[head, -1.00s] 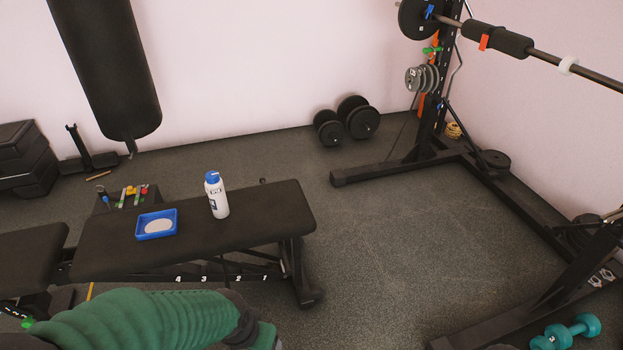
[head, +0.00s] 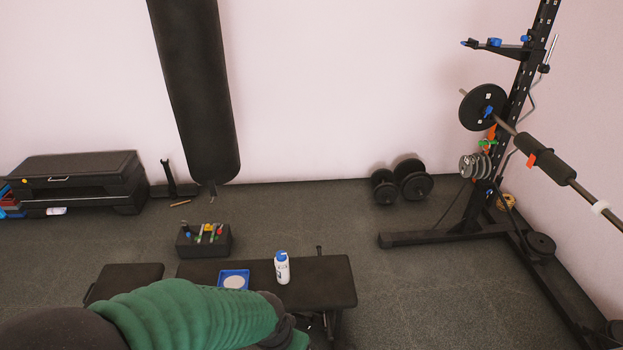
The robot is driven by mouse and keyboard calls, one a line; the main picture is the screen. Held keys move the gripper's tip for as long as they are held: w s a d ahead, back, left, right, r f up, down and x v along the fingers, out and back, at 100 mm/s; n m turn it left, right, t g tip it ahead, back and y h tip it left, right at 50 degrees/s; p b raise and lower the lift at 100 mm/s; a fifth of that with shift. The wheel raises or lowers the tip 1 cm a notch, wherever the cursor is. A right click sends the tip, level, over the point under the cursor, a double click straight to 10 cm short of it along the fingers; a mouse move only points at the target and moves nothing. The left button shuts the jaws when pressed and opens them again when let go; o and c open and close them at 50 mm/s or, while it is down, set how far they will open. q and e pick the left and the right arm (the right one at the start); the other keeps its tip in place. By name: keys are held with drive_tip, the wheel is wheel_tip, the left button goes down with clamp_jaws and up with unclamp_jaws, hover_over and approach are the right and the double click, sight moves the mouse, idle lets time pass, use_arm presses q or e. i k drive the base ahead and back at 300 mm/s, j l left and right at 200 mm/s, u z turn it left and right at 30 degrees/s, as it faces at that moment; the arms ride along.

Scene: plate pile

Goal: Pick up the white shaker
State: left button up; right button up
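The white shaker (head: 282,271) with a blue cap stands upright on the black bench (head: 325,280), right of a blue tray (head: 223,275). The tray holds a pale round patch. My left arm, with a green sleeve, comes in from the lower left and crosses in front of the bench, covering part of its near side. The arm's far part lies in front of and below the shaker in the picture. My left gripper is not visible. My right gripper is not in view.
A dark box (head: 203,245) with coloured-handled items stands behind the bench. A punching bag (head: 195,90) hangs at the back. Dumbbells (head: 413,180) lie by the wall. A rack (head: 430,237) with a barbell stands at the right. Floor between bench and rack is clear.

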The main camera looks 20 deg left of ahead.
sight(282, 269)
drive_tip(key=u, duration=1)
